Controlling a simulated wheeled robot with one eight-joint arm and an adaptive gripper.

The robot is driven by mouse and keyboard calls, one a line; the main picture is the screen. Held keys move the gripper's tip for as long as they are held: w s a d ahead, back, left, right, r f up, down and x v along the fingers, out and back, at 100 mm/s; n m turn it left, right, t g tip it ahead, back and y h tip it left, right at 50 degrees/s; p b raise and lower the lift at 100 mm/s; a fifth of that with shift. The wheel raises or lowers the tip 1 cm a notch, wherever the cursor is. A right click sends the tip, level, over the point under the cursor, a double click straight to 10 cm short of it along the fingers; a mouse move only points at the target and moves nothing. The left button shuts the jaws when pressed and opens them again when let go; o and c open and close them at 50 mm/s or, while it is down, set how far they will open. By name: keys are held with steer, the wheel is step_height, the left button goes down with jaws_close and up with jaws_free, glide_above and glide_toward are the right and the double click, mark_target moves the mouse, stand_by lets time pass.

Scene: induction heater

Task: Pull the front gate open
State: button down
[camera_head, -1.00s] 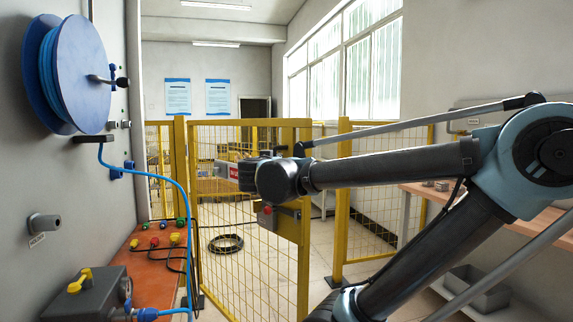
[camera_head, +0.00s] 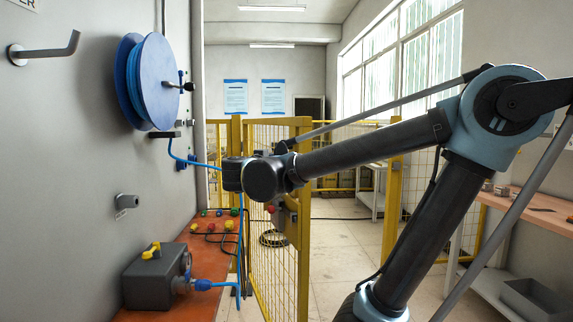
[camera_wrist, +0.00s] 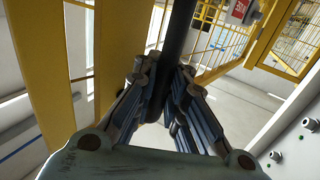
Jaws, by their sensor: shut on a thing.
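The front gate (camera_head: 303,255), a yellow frame with wire mesh, stands swung open in the middle of the head view. It is seen at a steep angle, with its free post toward the open gap at right. In the wrist view, my gripper (camera_wrist: 172,75) is shut on a dark upright bar, the gate handle (camera_wrist: 181,25). A yellow post (camera_wrist: 45,70) rises just left of the fingers. In the head view my own wrist hides the grasp and part of the gate.
A grey wall with a blue hose reel (camera_head: 160,85) and an orange bench (camera_head: 205,245) holding a grey box (camera_head: 150,278) is at left. A fixed yellow post (camera_head: 392,205) stands right of the gap. A wooden workbench (camera_head: 535,205) is at far right.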

steer(key=shift+s+a+f, duration=0.1)
steer(key=shift+s+a, duration=0.05)
steer(key=shift+s, duration=0.05)
stand_by(0.3)
steer(key=c, duration=1.6)
jaws_free()
steer(key=shift+s, duration=0.1)
steer(key=v, duration=1.1)
steer(key=shift+s+a, duration=0.25)
